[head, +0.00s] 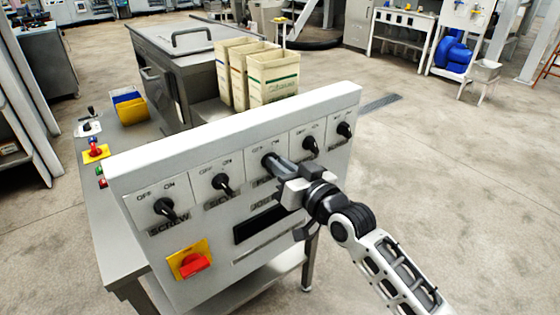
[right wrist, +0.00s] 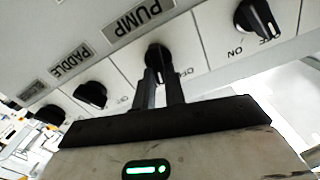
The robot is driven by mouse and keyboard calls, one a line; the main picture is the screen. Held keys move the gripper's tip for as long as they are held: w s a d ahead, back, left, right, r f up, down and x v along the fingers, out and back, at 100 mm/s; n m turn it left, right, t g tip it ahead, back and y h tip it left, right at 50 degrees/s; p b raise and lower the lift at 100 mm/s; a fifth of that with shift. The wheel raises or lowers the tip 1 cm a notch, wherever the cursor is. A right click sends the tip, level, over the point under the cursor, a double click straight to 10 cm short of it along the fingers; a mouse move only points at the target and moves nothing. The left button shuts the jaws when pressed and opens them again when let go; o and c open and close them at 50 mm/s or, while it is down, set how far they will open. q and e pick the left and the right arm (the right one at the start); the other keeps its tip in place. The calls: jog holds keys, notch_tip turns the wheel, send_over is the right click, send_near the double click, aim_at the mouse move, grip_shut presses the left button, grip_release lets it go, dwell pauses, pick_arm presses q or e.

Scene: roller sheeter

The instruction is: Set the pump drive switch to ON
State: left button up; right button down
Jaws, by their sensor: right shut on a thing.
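The control panel (head: 130,171) is a white box with a row of several black rotary switches, with OFF and ON lettering above them. The pump switch is the middle one; its black knob (right wrist: 157,55) shows in the right wrist view beside the upside-down PUMP label (right wrist: 138,16). My right gripper (head: 276,163) reaches in from the lower right and is shut on this knob, its fingers on either side of it (right wrist: 160,84). My left gripper is not in view.
Neighbouring knobs (head: 222,184) (head: 311,144) sit close on both sides. A red switch on a yellow plate (head: 190,260) is at the panel's lower left. Cream bins (head: 272,75) and a grey machine (head: 185,60) stand behind. The floor at right is open.

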jog(key=shift+f+m, duration=0.1)
jog(key=shift+m, duration=0.7)
jog(key=c, duration=1.5)
grip_release()
jog(key=shift+o, duration=0.2)
jog(key=shift+d, duration=0.1)
jog(key=b+v, duration=0.1)
jog(key=v, duration=1.5)
